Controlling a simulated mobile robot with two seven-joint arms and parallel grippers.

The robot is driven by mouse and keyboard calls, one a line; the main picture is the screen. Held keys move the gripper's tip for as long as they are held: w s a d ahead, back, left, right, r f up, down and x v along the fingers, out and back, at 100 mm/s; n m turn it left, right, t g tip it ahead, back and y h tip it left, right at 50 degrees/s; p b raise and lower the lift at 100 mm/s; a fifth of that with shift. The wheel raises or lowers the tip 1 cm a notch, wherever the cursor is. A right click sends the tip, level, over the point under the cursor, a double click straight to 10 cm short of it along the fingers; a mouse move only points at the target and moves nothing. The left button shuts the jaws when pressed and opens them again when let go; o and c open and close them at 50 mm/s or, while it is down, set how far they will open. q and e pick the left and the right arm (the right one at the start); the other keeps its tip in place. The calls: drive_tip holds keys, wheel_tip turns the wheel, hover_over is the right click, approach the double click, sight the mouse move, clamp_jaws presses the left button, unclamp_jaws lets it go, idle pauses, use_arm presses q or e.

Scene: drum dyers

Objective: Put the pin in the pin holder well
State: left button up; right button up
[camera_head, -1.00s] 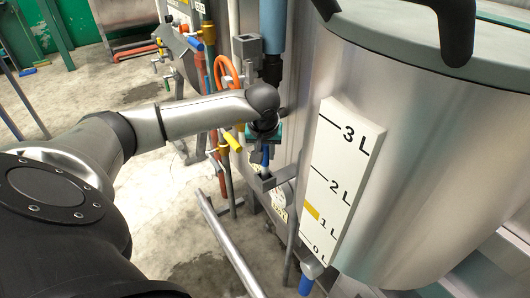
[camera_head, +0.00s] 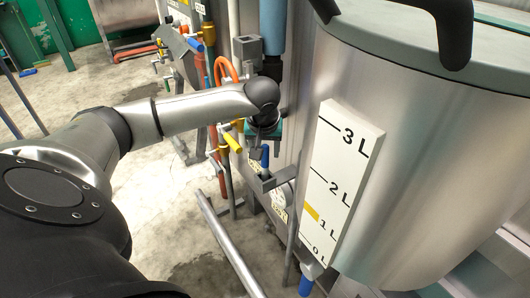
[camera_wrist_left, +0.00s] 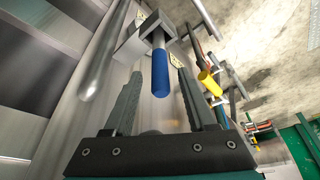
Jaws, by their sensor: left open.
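The pin shows a blue handle (camera_head: 265,156) in the head view, just below my left gripper. In the left wrist view the blue handle (camera_wrist_left: 160,73) points toward me, and its far end meets a grey bracket, the pin holder (camera_wrist_left: 133,44). The holder also shows in the head view (camera_head: 280,181), on the side of the steel machine. How deep the pin sits in the well is hidden. My left gripper (camera_wrist_left: 160,75) is open, with its fingertips on either side of the handle and gaps visible. My right gripper is not in view.
A steel drum with a white level scale (camera_head: 341,183) stands to the right. A steel rail (camera_head: 229,245) runs below. Open floor lies left.

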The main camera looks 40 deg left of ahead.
use_arm(q)
drive_tip(key=v, duration=1)
drive_tip(key=shift+p, duration=0.3)
